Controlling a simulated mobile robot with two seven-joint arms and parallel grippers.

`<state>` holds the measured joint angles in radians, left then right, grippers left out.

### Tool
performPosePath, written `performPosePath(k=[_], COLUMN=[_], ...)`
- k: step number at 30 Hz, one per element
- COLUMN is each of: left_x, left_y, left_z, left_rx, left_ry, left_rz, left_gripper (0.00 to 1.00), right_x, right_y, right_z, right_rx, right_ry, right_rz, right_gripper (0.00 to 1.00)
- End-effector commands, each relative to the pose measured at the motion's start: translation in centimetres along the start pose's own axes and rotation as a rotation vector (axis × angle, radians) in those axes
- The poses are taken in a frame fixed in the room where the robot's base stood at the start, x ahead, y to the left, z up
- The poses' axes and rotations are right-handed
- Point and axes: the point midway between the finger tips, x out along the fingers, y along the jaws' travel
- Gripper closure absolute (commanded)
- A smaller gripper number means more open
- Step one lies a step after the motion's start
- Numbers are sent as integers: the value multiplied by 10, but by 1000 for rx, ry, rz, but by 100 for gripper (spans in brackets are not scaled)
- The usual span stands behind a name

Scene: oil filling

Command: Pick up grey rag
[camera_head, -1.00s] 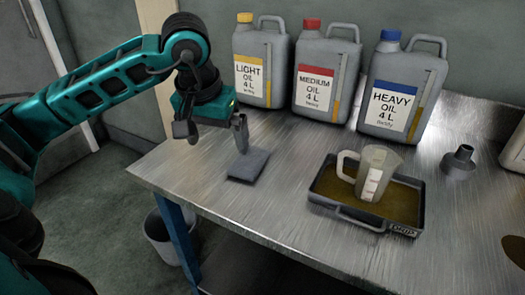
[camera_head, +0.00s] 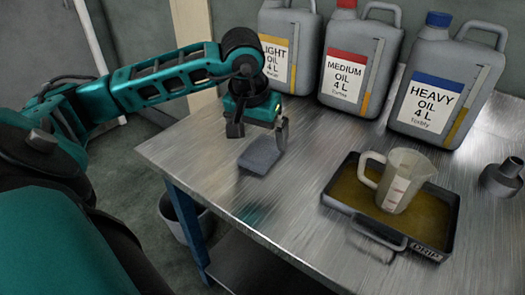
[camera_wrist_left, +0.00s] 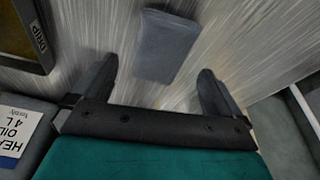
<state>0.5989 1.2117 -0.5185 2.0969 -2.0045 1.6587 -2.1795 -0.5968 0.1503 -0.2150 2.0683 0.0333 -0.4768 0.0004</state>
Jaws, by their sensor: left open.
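The grey rag (camera_head: 260,156) lies folded flat on the metal workbench, near its left end. My left gripper (camera_head: 258,132) is above the bench, just behind the rag in the head view. In the left wrist view the gripper's two fingers (camera_wrist_left: 155,92) are spread apart, with nothing between them. The rag (camera_wrist_left: 165,45) lies beyond the fingertips there, roughly centred between them. It looks apart from the fingers. My right gripper is not in view.
A drip tray (camera_head: 440,225) with a measuring jug (camera_head: 404,182) stands right of the rag. Light (camera_head: 289,45), medium (camera_head: 352,65) and heavy (camera_head: 432,85) oil cans line the back. A funnel (camera_head: 502,178) stands at the right. A bucket (camera_head: 183,222) is on the floor below.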

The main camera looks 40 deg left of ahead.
Motion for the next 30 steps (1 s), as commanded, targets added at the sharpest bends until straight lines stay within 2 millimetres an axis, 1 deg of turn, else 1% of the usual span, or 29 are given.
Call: performPosePath(k=[6, 9, 12, 18, 20, 30], left_x=[34, 45, 49, 49, 49, 49], left_y=[-1, -1, -1, -1, -1, -1], left_z=[-4, -4, -4, -5, -4, -5], left_rx=[-2, -1, 0, 0, 0, -1], left_ry=[-5, -4, -2, -1, -1, -1], left_rz=[0, 1, 0, 0, 0, 0], left_gripper=[0, 0, 0, 0, 5, 37], right_x=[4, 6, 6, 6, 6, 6], right_y=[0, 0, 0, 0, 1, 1], right_z=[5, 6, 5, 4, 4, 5], right_rx=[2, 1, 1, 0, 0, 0], right_ry=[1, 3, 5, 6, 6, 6], right_rz=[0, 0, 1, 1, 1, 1], right_gripper=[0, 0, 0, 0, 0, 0])
